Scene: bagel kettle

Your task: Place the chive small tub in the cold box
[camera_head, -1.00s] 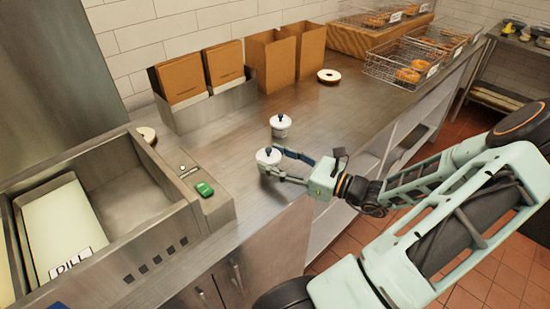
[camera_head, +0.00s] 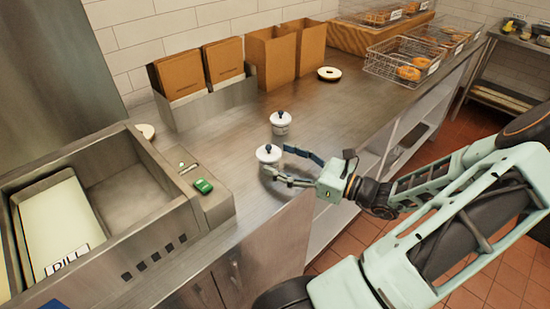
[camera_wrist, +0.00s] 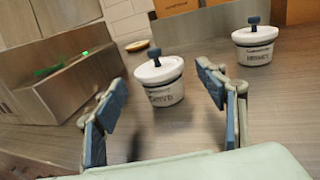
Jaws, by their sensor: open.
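The chive small tub (camera_head: 268,153) is white with a dark-knobbed lid and stands upright on the counter; its partly legible label faces me in the wrist view (camera_wrist: 159,82). My gripper (camera_head: 277,163) is open, at low height just right of this tub. In the wrist view its two blue-padded fingers (camera_wrist: 160,90) stand apart, with the tub ahead between their tips and a gap beside the right finger. The steel cold box (camera_head: 160,218) is open at the left. A pale container labelled DILL (camera_head: 52,220) fills its left part; bare space shows to the right.
A second white lidded tub (camera_head: 281,122) stands just behind, also in the wrist view (camera_wrist: 256,45). A green item (camera_head: 203,186) sits on the cold box's right ledge. Paper bags (camera_head: 288,55) and wire baskets (camera_head: 403,62) line the back. The counter between tubs and box is clear.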

